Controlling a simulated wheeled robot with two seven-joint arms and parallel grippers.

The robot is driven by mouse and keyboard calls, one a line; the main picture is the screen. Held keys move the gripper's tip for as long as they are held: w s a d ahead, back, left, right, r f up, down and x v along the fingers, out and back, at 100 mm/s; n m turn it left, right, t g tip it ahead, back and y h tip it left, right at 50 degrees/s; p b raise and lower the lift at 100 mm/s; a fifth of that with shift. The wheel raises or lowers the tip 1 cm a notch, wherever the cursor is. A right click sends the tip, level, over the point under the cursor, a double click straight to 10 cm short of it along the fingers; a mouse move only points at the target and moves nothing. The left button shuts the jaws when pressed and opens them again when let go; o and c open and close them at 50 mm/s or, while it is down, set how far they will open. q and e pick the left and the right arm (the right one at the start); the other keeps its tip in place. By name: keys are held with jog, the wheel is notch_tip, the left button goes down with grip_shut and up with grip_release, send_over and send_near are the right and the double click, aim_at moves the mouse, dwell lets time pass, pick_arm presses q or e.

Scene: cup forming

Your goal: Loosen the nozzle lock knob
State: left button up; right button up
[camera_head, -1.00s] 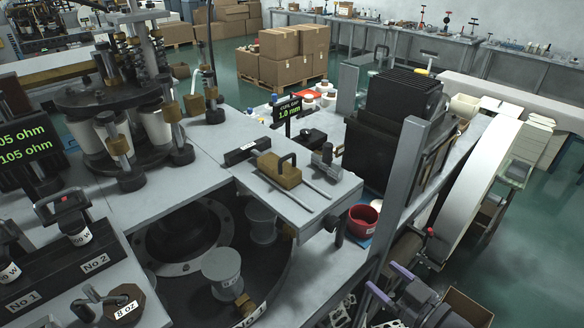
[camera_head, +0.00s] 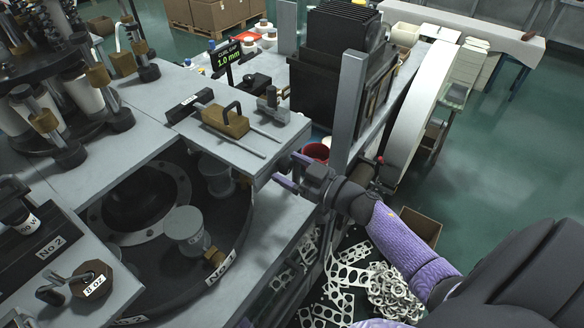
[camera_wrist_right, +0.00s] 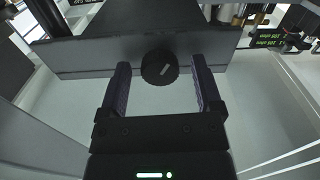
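The nozzle lock knob (camera_wrist_right: 159,67) is a round black knob with a pale slot mark, on the edge face of a grey plate (camera_wrist_right: 70,58). In the right wrist view it sits between the two fingers of my right gripper (camera_wrist_right: 160,66). The fingers are open, with a gap on each side of the knob. In the head view, my right gripper (camera_head: 283,171) reaches the right edge of the grey plate (camera_head: 290,128), and its purple fingers and the edge hide most of the knob. My left gripper is not in view.
On the plate lie a brass block with a black handle (camera_head: 226,120) and thin rods. A dark turntable (camera_head: 225,255) with grey cups is below left. A red bowl (camera_head: 316,152) stands behind my gripper. White punched scrap (camera_head: 390,290) lies below my arm.

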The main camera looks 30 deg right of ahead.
grip_shut()
jog(key=shift+n, duration=0.4)
jog(key=n, duration=0.4)
jog(key=shift+n, duration=0.4)
jog(key=n+b, duration=0.1)
jog(key=n, duration=0.4)
jog(key=shift+f, duration=0.1)
jog(key=n+b, duration=0.2)
jog(key=n, duration=0.3)
jog(key=shift+n, duration=0.4)
jog(key=n+b, duration=0.1)
jog(key=n, duration=0.3)
jog(key=shift+n+b, duration=0.3)
jog(key=shift+n, duration=0.4)
